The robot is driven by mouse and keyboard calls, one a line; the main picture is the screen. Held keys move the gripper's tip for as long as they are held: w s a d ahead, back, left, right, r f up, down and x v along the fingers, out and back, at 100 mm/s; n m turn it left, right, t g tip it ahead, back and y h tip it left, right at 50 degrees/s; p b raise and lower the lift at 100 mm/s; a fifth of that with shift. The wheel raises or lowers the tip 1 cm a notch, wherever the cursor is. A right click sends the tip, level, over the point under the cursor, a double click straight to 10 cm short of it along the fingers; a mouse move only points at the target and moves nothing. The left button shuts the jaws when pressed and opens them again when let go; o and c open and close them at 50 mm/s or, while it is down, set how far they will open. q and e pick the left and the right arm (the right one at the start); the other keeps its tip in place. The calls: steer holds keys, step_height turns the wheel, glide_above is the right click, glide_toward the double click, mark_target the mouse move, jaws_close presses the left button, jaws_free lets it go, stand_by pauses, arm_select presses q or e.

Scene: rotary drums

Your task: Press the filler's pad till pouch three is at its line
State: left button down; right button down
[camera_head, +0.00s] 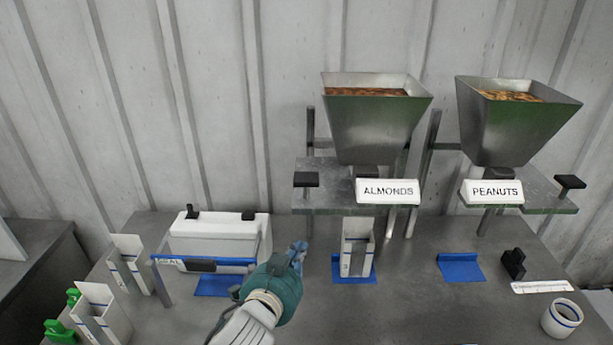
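The almonds filler is a metal hopper (375,125) with brown nuts inside, above a sign reading ALMONDS (388,191). A black pad (306,180) sits on the left end of its shelf. An open white pouch (356,258) with a blue line stands upright under this filler, on a blue mat (340,271). Its fill level is too small to tell, and no number shows. My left gripper (298,254) is low, just left of this pouch, apart from it and below the pad. Its fingers are small and partly hidden by the wrist. My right gripper is out of view.
A peanuts hopper (512,125) with its own black pad (570,182) stands right, above an empty blue mat (460,268). A white sealer-like machine (218,235) stands left. Two white pouches (130,272) (103,314) and green clips (60,332) are far left.

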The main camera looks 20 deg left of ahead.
arm_select(q)
steer(key=w+d+r+m+t+h, duration=0.3)
steer(key=d+r+m, duration=0.1)
steer(key=r, duration=0.5)
steer(key=w+d+r+m+t+h, duration=0.3)
steer(key=w+d+r+m, duration=0.15)
steer(key=r, duration=0.55)
steer(key=s+d+r+m+g+h, duration=0.2)
steer(key=d+r+m+g+h, duration=0.35)
steer(key=m, duration=0.55)
steer(key=s+d+r+m+g+h, duration=0.1)
steer(key=d+r+m+g+h, duration=0.5)
steer(key=m, duration=0.5)
steer(key=w+a+f+m+y, duration=0.1)
steer(key=w+a+m+y, duration=0.1)
steer(key=a, duration=0.5)
steer(key=w+a+f+m+g+y, duration=0.1)
steer(key=w+a+f+m+y, duration=0.1)
steer(key=a+y, duration=0.3)
steer(key=w+a+f+m+g+y, duration=0.1)
steer(key=a+y, duration=0.3)
steer(key=a, duration=0.6)
steer(key=shift+w+f+m, duration=0.65)
steer(key=shift+f+m, duration=0.1)
steer(key=shift+m, duration=0.1)
steer(key=shift+f+y, duration=0.15)
steer(key=shift+y, duration=0.1)
